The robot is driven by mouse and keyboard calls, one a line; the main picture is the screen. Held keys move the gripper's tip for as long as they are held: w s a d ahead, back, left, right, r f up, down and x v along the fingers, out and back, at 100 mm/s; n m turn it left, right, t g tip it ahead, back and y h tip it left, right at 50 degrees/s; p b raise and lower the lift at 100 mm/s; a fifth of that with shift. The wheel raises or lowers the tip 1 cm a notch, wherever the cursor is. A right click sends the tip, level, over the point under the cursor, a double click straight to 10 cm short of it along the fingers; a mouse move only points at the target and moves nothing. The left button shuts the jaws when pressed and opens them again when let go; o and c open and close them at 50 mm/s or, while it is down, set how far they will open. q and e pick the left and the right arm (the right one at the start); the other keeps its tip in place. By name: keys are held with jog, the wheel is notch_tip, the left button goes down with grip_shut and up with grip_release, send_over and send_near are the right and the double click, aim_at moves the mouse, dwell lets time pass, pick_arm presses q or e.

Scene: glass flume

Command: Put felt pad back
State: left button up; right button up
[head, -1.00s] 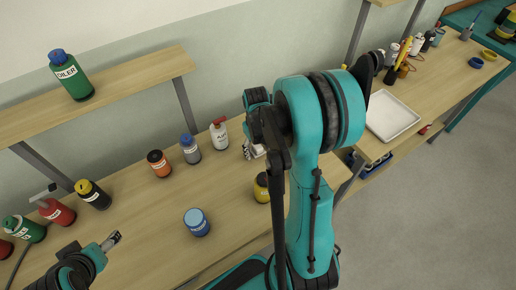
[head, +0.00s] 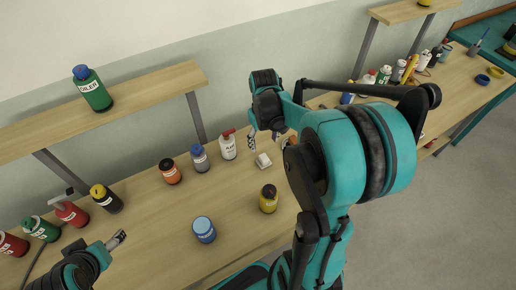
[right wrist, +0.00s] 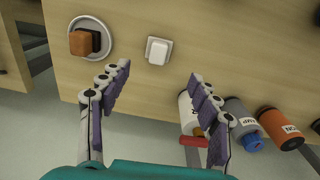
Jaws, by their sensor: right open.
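A small white block on a square base (right wrist: 158,50) lies on the bench; it also shows in the head view (head: 264,161). An orange-brown block with a dark side (right wrist: 85,43) sits in a round grey dish (right wrist: 75,25), left of the white block in the right wrist view. I cannot tell which of these is the felt pad. My right gripper (right wrist: 159,72) is open and empty, pointing down above the bench. Its fingertips lie either side of the white block's line, apart from it; it also shows in the head view (head: 264,140). My left gripper (head: 117,239) is low at the left, its fingers too small to judge.
A white bottle with a red top (head: 228,147), a grey bottle (head: 200,158) and an orange bottle (head: 170,172) stand near the right gripper. A yellow jar (head: 268,199) and blue jar (head: 203,229) stand nearer the front. Bare wood lies between the jars.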

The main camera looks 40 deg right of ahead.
jog(key=s+a+r+t, duration=0.3)
jog(key=a, duration=0.5)
jog(key=s+a+r+n+t, duration=0.1)
jog(key=s+a+r+t, duration=0.3)
jog(key=a, duration=0.5)
jog(key=shift+a, duration=0.3)
